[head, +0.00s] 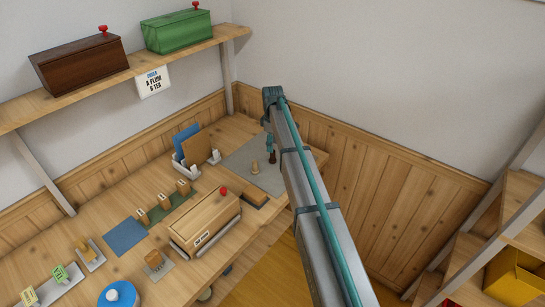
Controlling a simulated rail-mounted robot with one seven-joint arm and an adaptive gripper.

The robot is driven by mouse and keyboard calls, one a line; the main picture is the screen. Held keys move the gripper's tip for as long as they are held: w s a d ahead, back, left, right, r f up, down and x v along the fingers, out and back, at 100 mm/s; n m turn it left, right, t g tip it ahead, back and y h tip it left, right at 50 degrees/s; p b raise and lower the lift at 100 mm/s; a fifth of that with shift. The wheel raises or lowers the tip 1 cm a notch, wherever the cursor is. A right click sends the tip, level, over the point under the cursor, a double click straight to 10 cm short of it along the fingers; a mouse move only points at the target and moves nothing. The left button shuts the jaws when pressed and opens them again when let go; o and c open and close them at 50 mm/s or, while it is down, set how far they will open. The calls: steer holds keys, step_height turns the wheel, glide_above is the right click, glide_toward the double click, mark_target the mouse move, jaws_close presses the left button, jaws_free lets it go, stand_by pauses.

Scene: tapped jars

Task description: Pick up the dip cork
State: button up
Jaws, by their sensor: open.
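A small tan cork-like piece (255,168) stands on the grey mat (238,156) at the table's far right; I take it to be the dip cork, though it is small in the view. My gripper (271,159) is above the right part of the mat, just right of the cork and apart from it in the picture. It is open, with nothing seen between its fingers. My arm comes up from the lower right and hides part of the mat and the table's right side.
A wooden box with a red knob (205,222) and a brown block (255,200) sit in front of the mat. A white holder with blue and brown boards (188,160) stands left of it. A shelf (120,78) with two boxes hangs above. Wooden shelving (500,220) is at right.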

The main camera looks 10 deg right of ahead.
mark_target(273, 159)
steer(key=shift+f+p, duration=1.25)
steer(key=shift+f, duration=1.5)
steer(key=shift+c, duration=0.3)
steer(key=c, duration=0.9)
